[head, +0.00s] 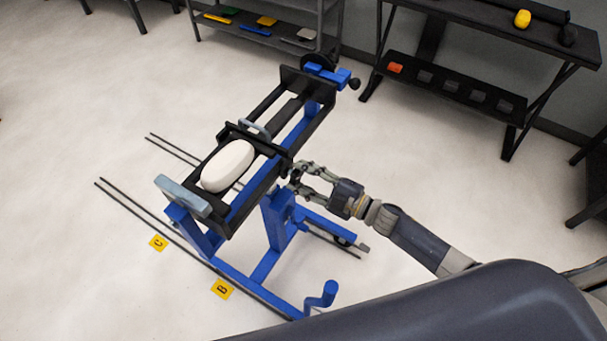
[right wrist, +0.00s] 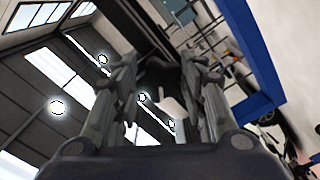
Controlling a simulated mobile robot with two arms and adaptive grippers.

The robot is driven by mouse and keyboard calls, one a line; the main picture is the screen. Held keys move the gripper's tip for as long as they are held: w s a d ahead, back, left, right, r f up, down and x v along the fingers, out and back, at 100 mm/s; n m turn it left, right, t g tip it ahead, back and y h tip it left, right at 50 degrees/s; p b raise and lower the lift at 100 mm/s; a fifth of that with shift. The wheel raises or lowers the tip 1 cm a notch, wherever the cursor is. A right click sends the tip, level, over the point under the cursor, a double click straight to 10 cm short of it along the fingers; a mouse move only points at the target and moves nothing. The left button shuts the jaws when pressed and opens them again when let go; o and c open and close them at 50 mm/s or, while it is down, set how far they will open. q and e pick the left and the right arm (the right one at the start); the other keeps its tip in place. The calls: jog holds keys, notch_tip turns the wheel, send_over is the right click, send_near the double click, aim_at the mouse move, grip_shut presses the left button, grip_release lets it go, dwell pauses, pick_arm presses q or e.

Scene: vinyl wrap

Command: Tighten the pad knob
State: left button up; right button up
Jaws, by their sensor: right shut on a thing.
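A blue and black stand (head: 268,222) is in the middle of the head view, with a white rounded piece (head: 228,166) lying in its black upper frame. My right gripper (head: 296,180) is at the right side of this frame, below its edge. Its fingers are closed around a small dark part there, which I take for the pad knob. In the right wrist view the dark knob (right wrist: 158,72) shows between the two fingers (right wrist: 160,98). The fingers hide much of the knob, and its turn cannot be read. My left gripper is not in view.
A blue crank handle (head: 322,297) stands low at the stand's front. Dark rails (head: 140,205) and yellow markers C (head: 158,242) and B (head: 222,289) are on the floor. A dark workbench (head: 480,25) stands at the back right. Floor around the stand is mostly clear.

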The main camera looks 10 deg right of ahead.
jog(key=m, duration=0.5)
jog(key=shift+f+m+p, duration=0.1)
jog(key=shift+m+p, duration=0.2)
jog(key=shift+p, duration=0.1)
jog(key=m, duration=0.5)
jog(key=shift+s+a+f, duration=0.1)
jog(key=shift+s, duration=0.05)
jog(key=shift+m, duration=0.3)
jog(key=o, duration=1.1)
jog(key=shift+c, duration=0.2)
jog(key=v, duration=1.2)
